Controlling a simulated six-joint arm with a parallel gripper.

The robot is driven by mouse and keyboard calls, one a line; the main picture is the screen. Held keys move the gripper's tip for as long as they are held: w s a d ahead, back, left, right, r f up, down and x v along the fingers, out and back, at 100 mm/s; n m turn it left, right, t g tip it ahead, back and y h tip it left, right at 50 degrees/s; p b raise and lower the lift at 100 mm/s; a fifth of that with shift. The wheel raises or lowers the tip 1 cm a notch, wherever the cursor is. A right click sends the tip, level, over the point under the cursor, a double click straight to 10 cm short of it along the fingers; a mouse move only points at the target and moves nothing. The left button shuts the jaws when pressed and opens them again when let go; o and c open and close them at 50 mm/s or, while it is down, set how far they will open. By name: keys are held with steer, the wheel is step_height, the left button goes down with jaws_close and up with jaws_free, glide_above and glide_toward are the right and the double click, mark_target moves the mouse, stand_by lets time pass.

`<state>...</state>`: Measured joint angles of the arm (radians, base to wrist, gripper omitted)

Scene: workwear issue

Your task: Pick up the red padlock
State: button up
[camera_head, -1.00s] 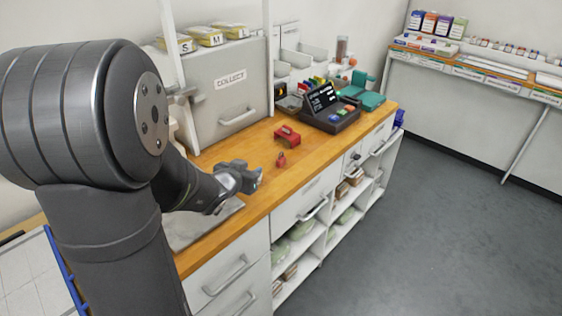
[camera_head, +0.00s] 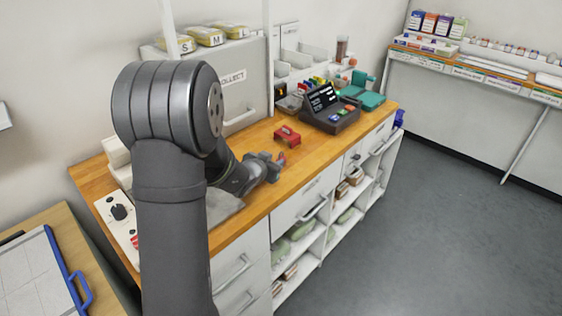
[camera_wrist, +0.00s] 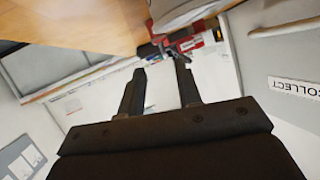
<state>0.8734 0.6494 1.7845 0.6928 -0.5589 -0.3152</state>
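The red padlock (camera_head: 282,158) is a small red shape on the wooden counter in the head view. My gripper (camera_head: 276,166) is low over the counter right beside it, and its fingers partly cover the padlock. In the wrist view my gripper (camera_wrist: 160,70) has its two dark fingers apart with nothing held between them. Red shapes show just beyond the fingertips there, but I cannot tell which one is the padlock. I cannot tell whether a finger touches it.
A red desk tool (camera_head: 287,136) lies just behind the padlock. A dark console (camera_head: 330,110) with a screen and teal equipment (camera_head: 366,98) stand farther right. The grey COLLECT cabinet (camera_head: 240,108) stands behind. The counter's front edge is close to my gripper.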

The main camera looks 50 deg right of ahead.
steer(key=shift+w+r+x, duration=0.15)
steer(key=shift+x, duration=1.2)
steer(key=shift+w+r+x, duration=0.1)
steer(key=shift+x, duration=1.2)
jaws_close()
